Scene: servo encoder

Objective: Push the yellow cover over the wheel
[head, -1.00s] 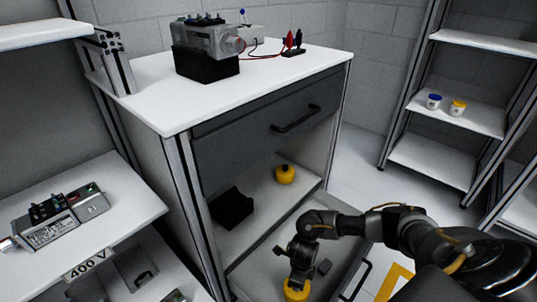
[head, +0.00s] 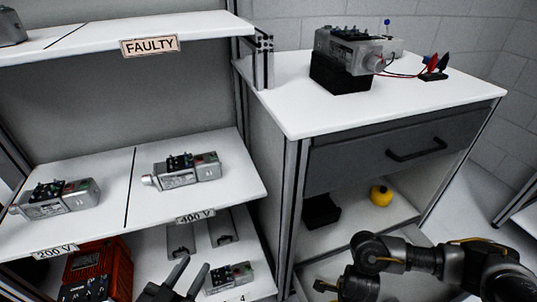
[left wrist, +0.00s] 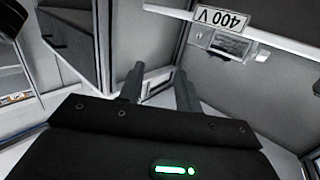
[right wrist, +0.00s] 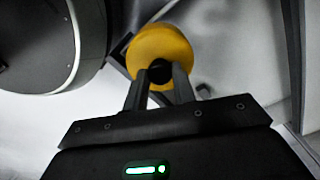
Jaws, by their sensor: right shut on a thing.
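My right gripper (right wrist: 158,85) is shut on the black knob (right wrist: 160,70) of a round yellow cover (right wrist: 163,48) in the right wrist view. In the head view the right arm reaches in at the lower right, but its fingers and the held cover are out of frame. A similar yellow piece (head: 381,196) stands on the cabinet's inner shelf. A grey servo unit (head: 345,50) sits on a black block (head: 340,73) on the cabinet top; I cannot make out a wheel on it. My left gripper (head: 192,270) is open and empty before the lower left shelf; its fingers also show in the left wrist view (left wrist: 160,85).
The left rack holds servo units on the 200 V (head: 55,198) and 400 V (head: 185,168) spots, under a FAULTY label (head: 150,45). Red and black clips (head: 435,66) lie right of the servo. The cabinet's white top (head: 420,98) is clear at the front. A dark box (head: 320,210) is inside.

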